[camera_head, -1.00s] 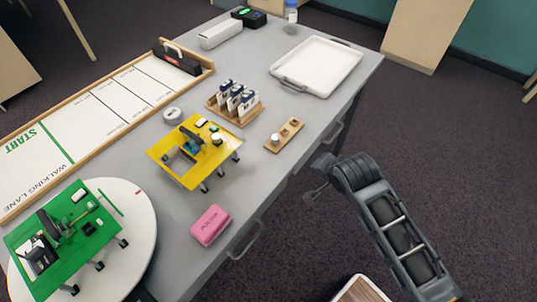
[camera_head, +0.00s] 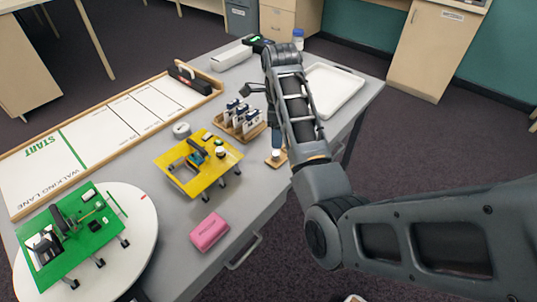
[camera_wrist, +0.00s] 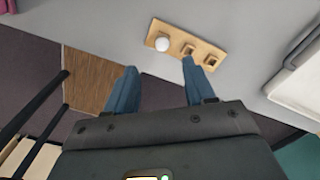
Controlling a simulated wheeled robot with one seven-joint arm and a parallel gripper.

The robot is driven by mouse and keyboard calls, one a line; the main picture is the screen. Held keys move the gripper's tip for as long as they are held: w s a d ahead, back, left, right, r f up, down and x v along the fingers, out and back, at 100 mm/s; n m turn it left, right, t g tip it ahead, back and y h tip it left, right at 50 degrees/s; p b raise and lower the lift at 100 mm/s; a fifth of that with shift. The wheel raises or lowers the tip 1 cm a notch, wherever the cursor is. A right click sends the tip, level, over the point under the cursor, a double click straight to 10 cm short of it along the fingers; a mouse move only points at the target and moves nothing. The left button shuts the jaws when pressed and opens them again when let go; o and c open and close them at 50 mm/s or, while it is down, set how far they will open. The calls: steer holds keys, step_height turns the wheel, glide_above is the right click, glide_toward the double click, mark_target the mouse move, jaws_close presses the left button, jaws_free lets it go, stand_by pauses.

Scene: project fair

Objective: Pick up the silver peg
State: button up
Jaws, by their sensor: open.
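The silver peg (camera_wrist: 162,44) shows in the wrist view as a pale round top at the left end of a small wooden block (camera_wrist: 205,58). The block's other sockets look empty. In the head view the peg (camera_head: 276,154) is small, on the block (camera_head: 269,162) near the table's right edge, partly hidden by my arm. My gripper (camera_wrist: 159,66) is open and empty, its two blue fingers apart. In the wrist view the peg appears just beyond the fingertips, between them. In the head view my arm hides most of the gripper, and the remaining gap is hard to judge.
A wooden rack (camera_head: 254,131) with several upright items stands beside the block. A yellow platform (camera_head: 181,176) and a pink box (camera_head: 209,232) are to the left. A white tray (camera_head: 345,88) lies behind my arm. The grey table (camera_head: 160,225) has free room between them.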

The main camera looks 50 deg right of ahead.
mark_target(276, 153)
steer(key=shift+w+f+p, duration=0.15)
steer(key=shift+f+p, duration=0.05)
steer(key=shift+f, duration=1.7)
steer(key=shift+w+f+p, duration=0.15)
steer(key=shift+f, duration=1.75)
jaws_close()
